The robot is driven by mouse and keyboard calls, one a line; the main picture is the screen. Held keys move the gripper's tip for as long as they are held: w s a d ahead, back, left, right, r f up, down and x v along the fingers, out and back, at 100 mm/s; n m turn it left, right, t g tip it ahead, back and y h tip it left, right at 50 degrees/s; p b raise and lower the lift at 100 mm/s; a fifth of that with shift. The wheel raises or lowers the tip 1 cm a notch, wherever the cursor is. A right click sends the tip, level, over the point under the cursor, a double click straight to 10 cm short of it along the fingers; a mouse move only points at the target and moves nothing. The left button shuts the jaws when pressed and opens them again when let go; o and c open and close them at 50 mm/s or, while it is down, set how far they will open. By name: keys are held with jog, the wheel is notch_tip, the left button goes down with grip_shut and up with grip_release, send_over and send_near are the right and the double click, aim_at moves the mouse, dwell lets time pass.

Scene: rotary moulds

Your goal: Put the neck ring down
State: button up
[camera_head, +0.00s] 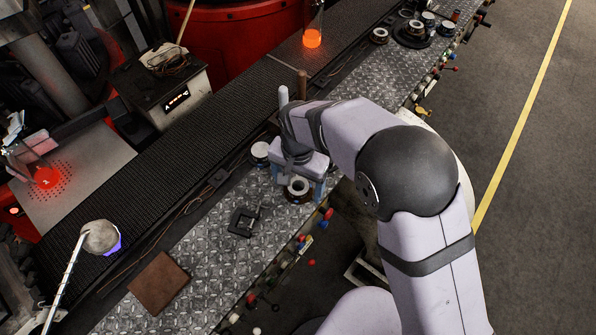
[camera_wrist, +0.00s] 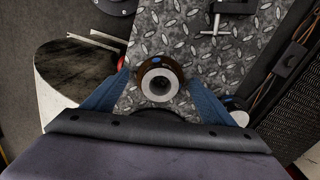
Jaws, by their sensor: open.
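The neck ring (camera_head: 298,187), a dark brown ring with a pale metal centre, sits on the diamond-plate bench (camera_head: 215,262). In the wrist view the neck ring (camera_wrist: 160,66) shows its round bore and a blue mark on its rim. My gripper (camera_head: 300,184) is above it with its blue fingers spread to either side. In the wrist view my gripper (camera_wrist: 160,80) is open, with a visible gap between each finger and the ring.
A white-topped cylinder (camera_head: 261,152) stands close left of my gripper; it also shows in the wrist view (camera_wrist: 236,104). A black clamp (camera_head: 242,220) and a brown plate (camera_head: 158,283) lie nearer. Coloured knobs (camera_head: 327,213) line the bench edge. A dark conveyor (camera_head: 200,150) runs alongside.

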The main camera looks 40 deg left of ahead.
aim_at(298, 190)
notch_tip(298, 190, up, 12)
jog(key=b, duration=0.2)
jog(key=shift+b, duration=0.35)
jog(key=w+d+f+m, duration=0.1)
jog(key=w+d, duration=0.4)
jog(key=d, duration=0.6)
jog(key=w+d+f, duration=0.1)
jog(key=w+d, duration=0.3)
jog(key=d, duration=0.6)
jog(key=s+d+f, duration=0.2)
jog(key=s+d, duration=0.2)
jog(key=d, duration=0.6)
jog(key=s+d+f+m, duration=0.1)
jog(key=s+d, duration=0.3)
jog(key=d, duration=0.6)
jog(key=shift+s+d+f, duration=0.2)
jog(key=shift+d+f, duration=0.05)
jog(key=shift+f, duration=0.55)
